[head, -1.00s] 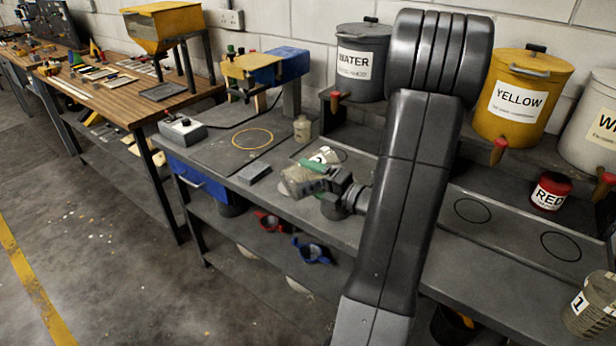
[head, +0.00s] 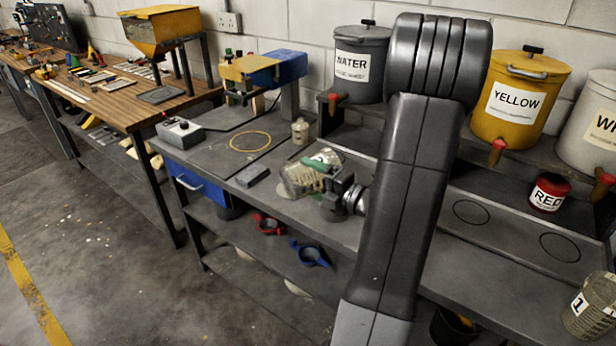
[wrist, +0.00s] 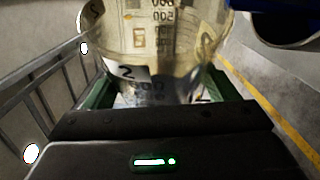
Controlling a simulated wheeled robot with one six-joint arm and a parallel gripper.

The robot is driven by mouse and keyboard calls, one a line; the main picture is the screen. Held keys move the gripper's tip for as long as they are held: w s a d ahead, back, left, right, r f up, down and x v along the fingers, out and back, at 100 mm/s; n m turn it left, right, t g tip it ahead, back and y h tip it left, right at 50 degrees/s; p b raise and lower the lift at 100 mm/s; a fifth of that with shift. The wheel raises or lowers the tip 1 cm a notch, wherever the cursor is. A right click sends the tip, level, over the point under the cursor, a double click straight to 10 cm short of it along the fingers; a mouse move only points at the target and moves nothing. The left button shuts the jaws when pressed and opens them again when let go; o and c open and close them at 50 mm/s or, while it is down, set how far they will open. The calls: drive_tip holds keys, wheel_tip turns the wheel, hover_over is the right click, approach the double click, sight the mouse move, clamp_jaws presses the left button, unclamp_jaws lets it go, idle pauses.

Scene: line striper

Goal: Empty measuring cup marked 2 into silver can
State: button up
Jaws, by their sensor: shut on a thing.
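The clear measuring cup marked 2 (head: 297,182) is held in my gripper (head: 316,174) above the front of the grey bench. The cup looks strongly tilted in the head view. The wrist view shows the cup (wrist: 165,55) close up, with its 2 label and printed scale, between the green fingers of my gripper (wrist: 165,98). My gripper is shut on it. I cannot tell what the cup contains. I cannot clearly make out a silver can; a dark, metallic-rimmed cylinder (wrist: 290,30) shows at the upper right of the wrist view, partly cut off.
Water (head: 360,65) and yellow (head: 521,98) tanks line the back. A red pot (head: 549,192) and cup 1 (head: 590,306) are at right.

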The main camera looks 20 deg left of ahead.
idle(0.5)
drive_tip(key=n, duration=0.1)
drive_tip(key=n+h, duration=0.1)
drive_tip(key=n, duration=0.1)
drive_tip(key=shift+s+a+f+h, duration=0.3)
drive_tip(key=shift+a+f+h, duration=0.05)
drive_tip(key=shift+h, duration=0.05)
drive_tip(key=shift+s+f+n+h, duration=0.1)
drive_tip(key=shift+f+n+h, duration=0.15)
drive_tip(key=shift+n, duration=0.65)
